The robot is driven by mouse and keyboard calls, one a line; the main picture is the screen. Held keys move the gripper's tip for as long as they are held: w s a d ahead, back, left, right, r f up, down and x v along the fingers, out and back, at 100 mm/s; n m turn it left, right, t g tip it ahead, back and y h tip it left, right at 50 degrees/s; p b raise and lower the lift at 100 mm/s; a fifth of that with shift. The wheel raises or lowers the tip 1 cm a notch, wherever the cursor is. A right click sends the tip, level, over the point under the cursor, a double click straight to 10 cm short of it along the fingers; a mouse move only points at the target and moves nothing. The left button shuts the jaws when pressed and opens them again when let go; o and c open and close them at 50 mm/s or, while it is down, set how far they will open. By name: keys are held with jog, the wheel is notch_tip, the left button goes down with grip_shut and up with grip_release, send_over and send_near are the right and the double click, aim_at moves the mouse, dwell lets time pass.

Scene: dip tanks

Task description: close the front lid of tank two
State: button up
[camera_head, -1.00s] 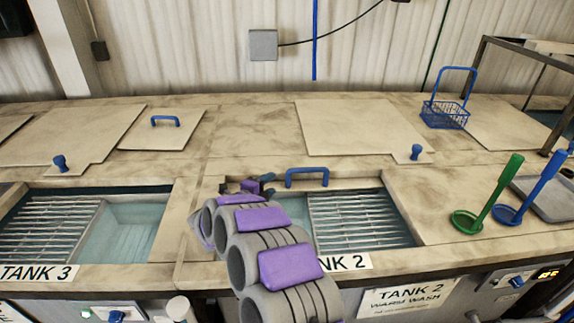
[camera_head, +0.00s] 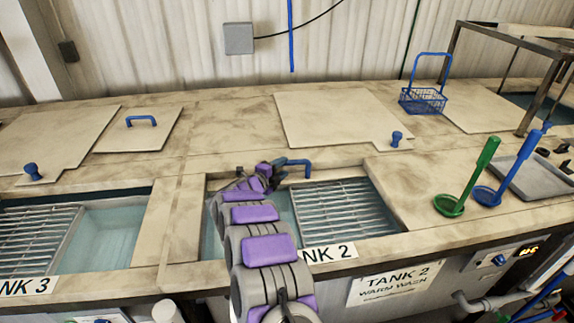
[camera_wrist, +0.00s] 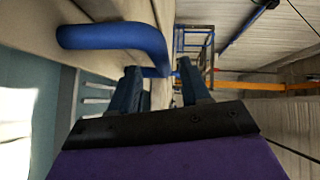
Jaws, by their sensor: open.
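Tank two's front opening (camera_head: 382,228) is uncovered over a slatted rack and water, above the "TANK 2" label. A blue bar handle (camera_head: 293,163) stands at its back edge, on a narrow strip that looks like the front lid; the rest of that lid is not visible. My gripper (camera_head: 275,172) is open at the left end of this handle. In the wrist view, the blue handle (camera_wrist: 110,37) lies close, with its curved end around the space between the fingertips of my gripper (camera_wrist: 159,67). I cannot tell whether they touch.
Tank two's rear lid (camera_head: 330,117) lies flat behind, with a blue knob (camera_head: 397,138). A blue basket (camera_head: 423,99) stands at the back right. Green (camera_head: 470,180) and blue (camera_head: 508,170) ladles stand on the right deck. Tank three's opening (camera_head: 108,235) is at left.

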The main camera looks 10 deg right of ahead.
aim_at(290, 163)
jog(key=x, duration=0.5)
jog(key=shift+s+d, duration=0.25)
jog(key=shift+d, duration=0.15)
jog(key=shift+w+a, duration=0.15)
jog(key=shift+a, duration=0.6)
jog(key=shift+d, duration=0.8)
jog(key=c, duration=0.5)
jog(key=shift+a, duration=0.1)
jog(key=shift+c, duration=1.3)
jog(key=shift+a, duration=0.2)
grip_shut()
